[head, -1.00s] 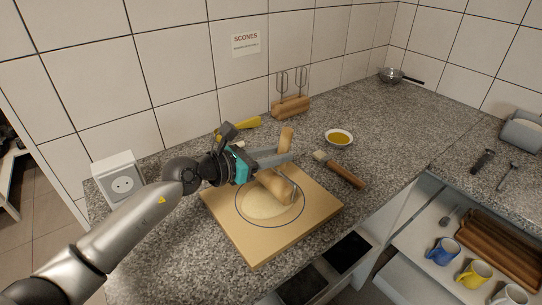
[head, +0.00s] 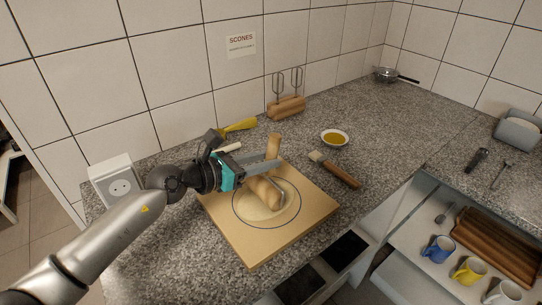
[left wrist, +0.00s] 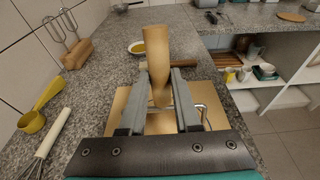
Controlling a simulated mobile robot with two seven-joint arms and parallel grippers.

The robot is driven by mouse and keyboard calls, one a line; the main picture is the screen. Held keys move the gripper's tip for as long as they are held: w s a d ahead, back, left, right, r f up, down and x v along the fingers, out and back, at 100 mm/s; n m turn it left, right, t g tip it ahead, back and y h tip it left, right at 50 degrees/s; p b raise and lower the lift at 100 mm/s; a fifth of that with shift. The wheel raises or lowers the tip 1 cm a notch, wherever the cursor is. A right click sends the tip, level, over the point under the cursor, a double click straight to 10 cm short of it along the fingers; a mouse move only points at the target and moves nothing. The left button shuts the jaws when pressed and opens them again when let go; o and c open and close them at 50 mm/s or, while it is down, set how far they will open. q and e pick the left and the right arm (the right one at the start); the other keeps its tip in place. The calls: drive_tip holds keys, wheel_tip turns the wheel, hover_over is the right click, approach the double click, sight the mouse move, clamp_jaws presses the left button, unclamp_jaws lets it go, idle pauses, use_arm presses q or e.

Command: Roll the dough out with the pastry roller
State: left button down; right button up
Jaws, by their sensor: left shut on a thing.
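The pastry roller has a wooden handle (head: 274,145), a short wooden roller (head: 264,192) and a bent metal wire frame. My left gripper (head: 262,168) is shut on the handle, which stands up between the fingers, also in the left wrist view (left wrist: 155,45). The roller lies over the pale, flat dough (head: 254,211), and seems to touch it. In the left wrist view the fingers hide the dough. My right gripper is not in view.
Behind the board lie a yellow scoop (head: 240,126) and a pale-handled whisk (head: 228,148). To the right are a brush (head: 336,170) and a bowl of yellow liquid (head: 335,138). A wooden stand with beaters (head: 287,107) is at the wall.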

use_arm(q)
drive_tip(key=shift+s+a+f, duration=0.25)
drive_tip(key=shift+s+a, duration=0.15)
drive_tip(key=shift+a, duration=0.05)
drive_tip(key=shift+w+d+r, duration=0.1)
drive_tip(key=shift+w+d, duration=0.4)
drive_tip(key=shift+d, duration=0.2)
drive_tip(key=shift+w+d+r, duration=0.1)
drive_tip(key=shift+w+d, duration=0.4)
drive_tip(key=shift+d, duration=0.15)
drive_tip(key=shift+w+d, duration=0.8)
drive_tip(key=shift+d, duration=0.2)
wheel_tip(320, 180, up, 7)
drive_tip(key=p, duration=0.7)
